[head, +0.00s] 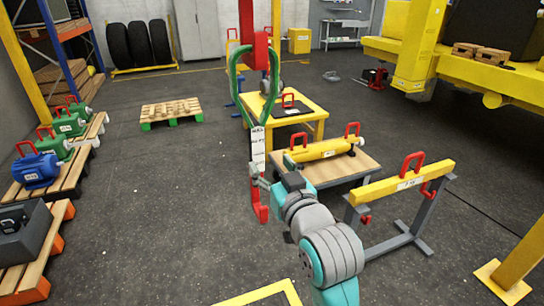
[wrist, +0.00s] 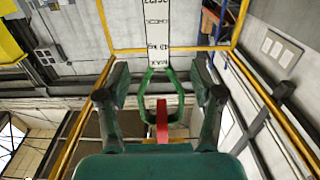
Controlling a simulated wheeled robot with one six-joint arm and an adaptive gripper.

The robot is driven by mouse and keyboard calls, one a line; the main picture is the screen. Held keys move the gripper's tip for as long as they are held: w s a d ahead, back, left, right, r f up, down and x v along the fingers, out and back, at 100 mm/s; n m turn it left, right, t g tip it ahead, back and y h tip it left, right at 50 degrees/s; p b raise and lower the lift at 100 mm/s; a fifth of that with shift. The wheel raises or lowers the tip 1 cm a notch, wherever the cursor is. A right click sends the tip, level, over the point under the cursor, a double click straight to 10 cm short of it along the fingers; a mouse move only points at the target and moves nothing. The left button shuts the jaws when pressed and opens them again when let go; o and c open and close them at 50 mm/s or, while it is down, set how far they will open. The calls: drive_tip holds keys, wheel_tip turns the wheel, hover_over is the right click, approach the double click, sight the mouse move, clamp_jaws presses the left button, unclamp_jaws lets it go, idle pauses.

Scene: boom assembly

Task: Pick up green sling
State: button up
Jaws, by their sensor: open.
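The green sling (head: 235,85) hangs in a long loop below a red hoist block (head: 261,52) in the head view. My gripper (head: 259,180) is open beside the lower part of this strip. In the wrist view a green loop (wrist: 147,85) shows between my spread fingers, with the white strip (wrist: 157,25) above it and a red piece (wrist: 162,120) below it. I cannot tell whether the fingers touch anything.
A wooden-topped table with a yellow cylinder (head: 325,150) and a yellow beam on a grey stand (head: 410,183) are to the right. A yellow table (head: 312,107) stands behind the sling. Pallets with motors (head: 36,168) line the left.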

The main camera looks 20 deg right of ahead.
sight(258, 140)
drive_tip(key=w, duration=0.5)
drive_tip(key=shift+d+r, duration=0.25)
drive_tip(key=shift+w+r, duration=0.2)
drive_tip(key=shift+w, duration=1.35)
drive_tip(key=shift+w+r, duration=0.15)
drive_tip(key=shift+w, duration=1.35)
drive_tip(key=shift+a, duration=0.1)
clamp_jaws()
drive_tip(key=shift+r, duration=0.1)
